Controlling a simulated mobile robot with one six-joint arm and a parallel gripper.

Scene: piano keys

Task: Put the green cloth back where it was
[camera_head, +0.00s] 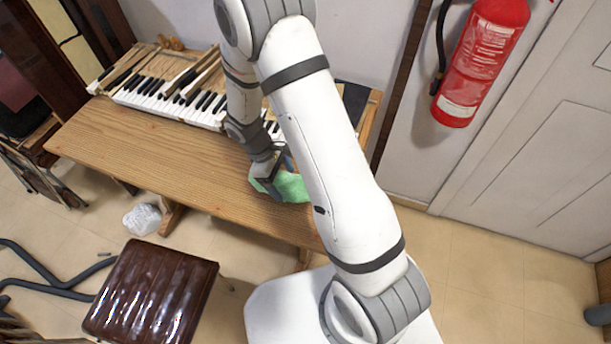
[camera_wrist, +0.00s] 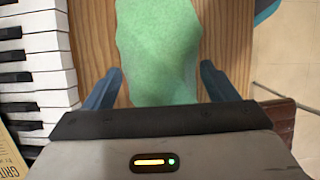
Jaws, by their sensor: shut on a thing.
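The green cloth (camera_head: 293,188) is at the right part of the wooden table's front edge, partly hidden behind my arm. In the wrist view the cloth (camera_wrist: 157,45) is a pale green, softly folded piece running up from between my fingers. My gripper (camera_head: 270,180) points down over the table and is shut on the cloth; its two blue fingers (camera_wrist: 160,82) stand on either side of it. Wood shows on both sides of the cloth. I cannot tell whether the cloth rests on the table or hangs just above it.
The wooden table (camera_head: 140,155) is bare to the left. Piano keys (camera_head: 170,103) run along its back, close to my gripper in the wrist view (camera_wrist: 38,65). A brown stool (camera_head: 152,292) stands in front. A fire extinguisher (camera_head: 482,60) hangs on the right wall.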

